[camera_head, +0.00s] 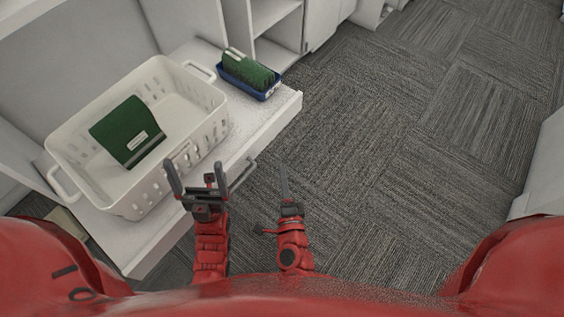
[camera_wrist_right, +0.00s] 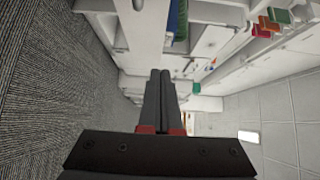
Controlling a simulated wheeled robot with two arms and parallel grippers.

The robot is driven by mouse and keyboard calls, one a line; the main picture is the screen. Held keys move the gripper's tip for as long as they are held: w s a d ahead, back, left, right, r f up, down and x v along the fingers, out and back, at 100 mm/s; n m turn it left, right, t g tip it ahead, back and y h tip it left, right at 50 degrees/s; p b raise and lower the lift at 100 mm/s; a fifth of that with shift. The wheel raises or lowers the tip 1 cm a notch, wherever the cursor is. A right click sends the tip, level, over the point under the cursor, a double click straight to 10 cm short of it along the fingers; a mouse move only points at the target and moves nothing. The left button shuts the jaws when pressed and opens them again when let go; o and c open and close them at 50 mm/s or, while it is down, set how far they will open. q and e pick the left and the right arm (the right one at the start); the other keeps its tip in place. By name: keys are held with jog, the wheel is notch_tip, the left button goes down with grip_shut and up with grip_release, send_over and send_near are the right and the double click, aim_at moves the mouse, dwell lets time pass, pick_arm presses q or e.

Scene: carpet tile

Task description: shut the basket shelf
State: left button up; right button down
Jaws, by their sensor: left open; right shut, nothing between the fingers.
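The white basket shelf (camera_head: 263,118) is pulled out from the cabinet, its front edge facing the carpet. A grey bar handle (camera_head: 243,176) shows on its front. A white perforated basket (camera_head: 190,108) stands on the shelf with a green packet (camera_head: 128,131) inside. My left gripper (camera_head: 194,162) is open, close to the basket's front side in the picture; I cannot tell whether it touches anything. My right gripper (camera_head: 283,170) is shut and empty over the carpet, right of the handle and apart from it. Its closed fingers also show in the right wrist view (camera_wrist_right: 160,76).
A blue tray (camera_head: 236,82) holding a dark green item (camera_head: 250,70) sits on the shelf's far end. Open cabinet compartments (camera_head: 279,50) stand beyond it. Carpet (camera_head: 400,130) to the right is clear, with a white unit (camera_head: 540,165) at the right edge.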

jog(key=b, duration=0.1)
send_near(267, 131)
jog(key=w+d, duration=0.3)
jog(key=shift+w+a+b, duration=0.2)
jog(key=shift+w+a, duration=0.5)
jog(key=shift+a, duration=0.2)
jog(key=shift+w+a+b, duration=0.2)
jog(key=shift+w+a, duration=0.5)
jog(key=shift+a, duration=0.2)
